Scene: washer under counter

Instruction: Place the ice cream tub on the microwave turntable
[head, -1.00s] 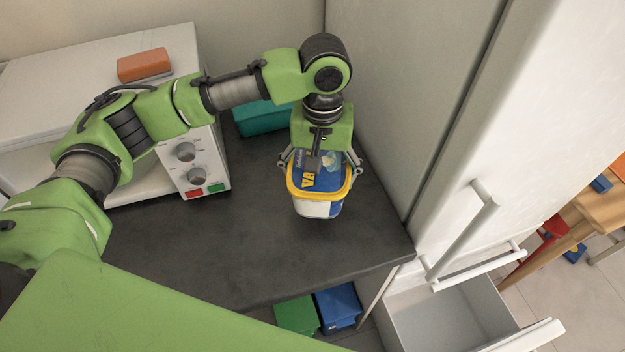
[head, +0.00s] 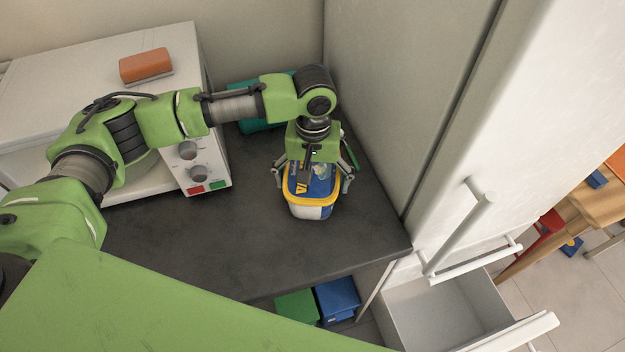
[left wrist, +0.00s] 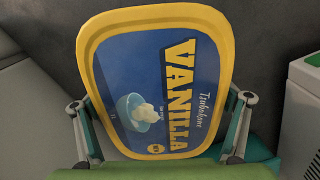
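The ice cream tub (head: 312,207) is white and blue with a yellow-rimmed lid; its blue "VANILLA" top fills the middle of the left wrist view (left wrist: 150,85). My left gripper (head: 312,182) has its fingers on opposite sides of the tub and holds it over the dark counter, right of the microwave. How high the tub is above the counter is hard to tell. The white microwave (head: 90,75) stands at the left, its knob panel facing forward. My left arm covers much of its front, and the turntable is not visible. My right gripper is out of view.
An orange block (head: 146,65) lies on the microwave. A teal box (head: 262,122) sits behind my left gripper. A tall white fridge (head: 400,90) walls off the right, with an open drawer (head: 450,310) below. The counter (head: 225,240) is clear in front.

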